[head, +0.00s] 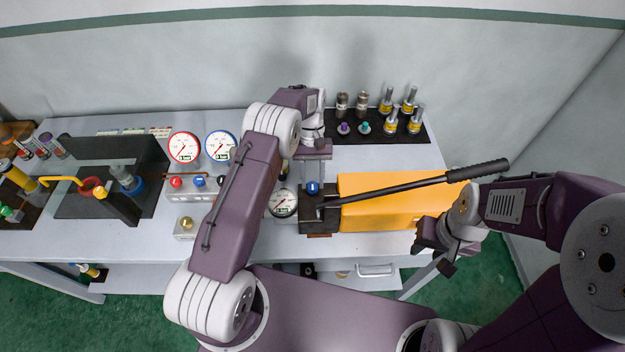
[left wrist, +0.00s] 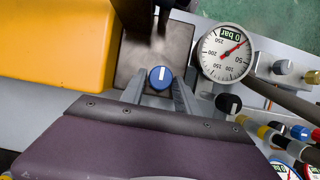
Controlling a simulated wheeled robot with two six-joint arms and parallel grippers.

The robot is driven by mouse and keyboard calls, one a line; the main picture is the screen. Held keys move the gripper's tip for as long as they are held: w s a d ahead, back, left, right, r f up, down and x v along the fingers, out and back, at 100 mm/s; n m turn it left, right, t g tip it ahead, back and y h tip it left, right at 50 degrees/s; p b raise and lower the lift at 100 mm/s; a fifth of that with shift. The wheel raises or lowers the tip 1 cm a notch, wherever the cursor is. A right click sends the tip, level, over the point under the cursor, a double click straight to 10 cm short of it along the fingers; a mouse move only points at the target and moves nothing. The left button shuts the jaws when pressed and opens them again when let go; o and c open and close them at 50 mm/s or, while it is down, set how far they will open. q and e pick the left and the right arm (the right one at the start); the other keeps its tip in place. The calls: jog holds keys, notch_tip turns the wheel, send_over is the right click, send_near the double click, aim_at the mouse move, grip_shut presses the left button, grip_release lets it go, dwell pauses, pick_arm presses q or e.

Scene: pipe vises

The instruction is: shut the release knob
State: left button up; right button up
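The release knob (head: 313,187) is a blue round knob with a white line, on top of the dark pump block (head: 318,219). In the left wrist view the knob (left wrist: 160,77) sits between the tips of my left gripper (left wrist: 161,88). One grey finger is on each side, with a small gap to the knob visible. In the head view my left gripper (head: 313,172) is just behind the knob, over the block, and its fingertips are hard to make out. My right gripper (head: 435,251) is empty, its dark fingers apart, at the front right of the yellow tank.
A yellow tank (head: 390,215) adjoins the pump block, with a long black lever (head: 420,183) above it. A gauge (head: 283,203) stands left of the block; the gauge in the wrist view (left wrist: 225,53) reads 0 bar. A valve manifold (head: 195,185) is further left. Fittings stand on a black mat (head: 395,135) behind.

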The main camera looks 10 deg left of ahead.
pick_arm(q)
jog(key=shift+o, duration=0.8)
jog(key=d+v, duration=0.1)
jog(key=v, duration=0.7)
jog(key=shift+w+a+r, duration=0.15)
jog(key=shift+a+r, duration=0.3)
jog(key=shift+a, duration=0.1)
